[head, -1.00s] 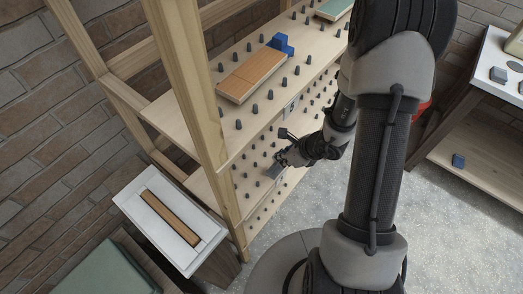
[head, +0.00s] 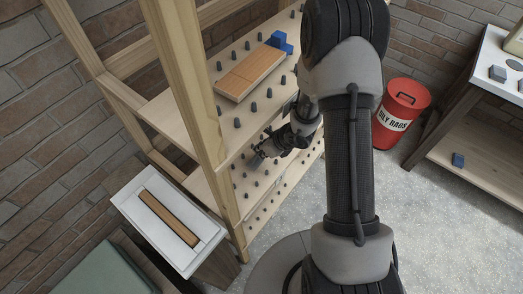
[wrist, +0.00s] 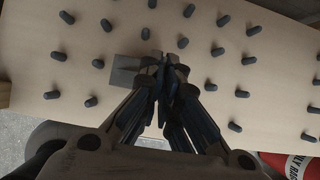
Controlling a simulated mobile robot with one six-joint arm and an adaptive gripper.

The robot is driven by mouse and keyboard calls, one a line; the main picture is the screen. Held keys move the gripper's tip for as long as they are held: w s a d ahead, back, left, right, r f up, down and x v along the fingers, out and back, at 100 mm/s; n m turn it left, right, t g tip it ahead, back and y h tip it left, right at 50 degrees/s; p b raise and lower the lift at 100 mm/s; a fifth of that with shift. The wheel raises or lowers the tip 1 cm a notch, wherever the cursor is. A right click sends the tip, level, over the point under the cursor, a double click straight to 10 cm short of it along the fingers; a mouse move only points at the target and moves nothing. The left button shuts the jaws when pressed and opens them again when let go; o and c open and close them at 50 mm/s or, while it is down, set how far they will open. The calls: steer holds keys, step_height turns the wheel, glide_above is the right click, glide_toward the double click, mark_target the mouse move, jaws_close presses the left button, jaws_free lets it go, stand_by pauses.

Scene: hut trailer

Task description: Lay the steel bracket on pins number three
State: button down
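In the wrist view the steel bracket (wrist: 126,71) is a small grey plate over the pale pegged board (wrist: 205,85), left of my fingertips. My gripper (wrist: 164,64) has its fingers close together at the bracket's right edge and is shut on it. Dark pins (wrist: 188,10) stand in rows around the bracket. I cannot read any pin numbers, nor tell whether the bracket touches the board.
A wooden post (head: 192,85) stands left of the gripper. A white tray (head: 150,238) with a wooden bar is at left. A red bin (head: 401,112) stands right.

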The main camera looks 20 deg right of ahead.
steer(key=shift+f, duration=0.1)
steer(key=c, duration=2.3)
jaws_free()
steer(key=shift+f, duration=0.1)
steer(key=o, duration=0.5)
steer(key=shift+r, duration=0.4)
steer(key=p+v, duration=0.4)
steer(key=v, duration=0.7)
steer(key=shift+s+d+r, duration=0.2)
steer(key=shift+s+r, duration=0.05)
steer(key=shift+r, duration=0.05)
